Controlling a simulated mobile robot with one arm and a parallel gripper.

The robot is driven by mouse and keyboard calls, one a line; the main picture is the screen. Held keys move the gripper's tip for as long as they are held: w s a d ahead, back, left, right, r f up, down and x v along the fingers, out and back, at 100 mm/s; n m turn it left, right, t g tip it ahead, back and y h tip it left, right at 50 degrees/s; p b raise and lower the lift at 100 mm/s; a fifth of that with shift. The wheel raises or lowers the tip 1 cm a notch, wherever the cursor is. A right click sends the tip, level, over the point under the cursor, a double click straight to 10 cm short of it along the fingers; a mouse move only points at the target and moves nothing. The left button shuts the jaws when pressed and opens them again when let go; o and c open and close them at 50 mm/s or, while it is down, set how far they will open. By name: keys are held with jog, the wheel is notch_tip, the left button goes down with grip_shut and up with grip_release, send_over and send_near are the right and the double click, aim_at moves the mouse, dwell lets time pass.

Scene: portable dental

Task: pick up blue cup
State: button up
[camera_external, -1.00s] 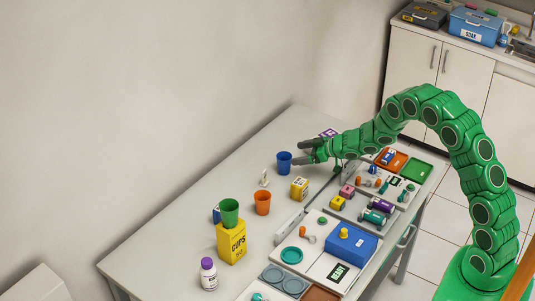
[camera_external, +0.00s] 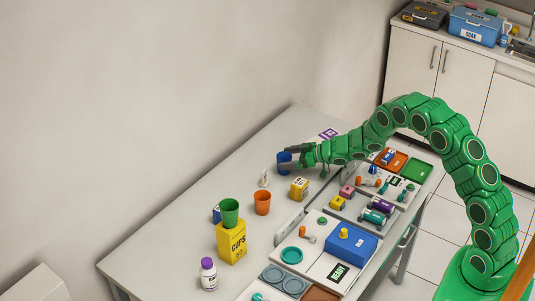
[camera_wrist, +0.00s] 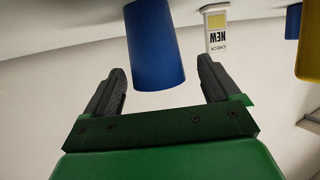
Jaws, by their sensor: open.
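The blue cup (camera_external: 284,160) stands on the far part of the table in the external view. My gripper (camera_external: 290,157) is at the cup, with its dark fingers partly covering it. In the wrist view the blue cup (camera_wrist: 154,45) lies between the two open fingers of my gripper (camera_wrist: 160,82), with a gap on each side. The gap looks wider on the right. Whether either finger touches the cup is not clear in the external view.
A white and yellow "NEW CHECK" item (camera_wrist: 216,30) is near the right finger in the wrist view. The table's left side is clear.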

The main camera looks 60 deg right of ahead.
jog(key=shift+x, duration=1.9)
jog(key=c, duration=1)
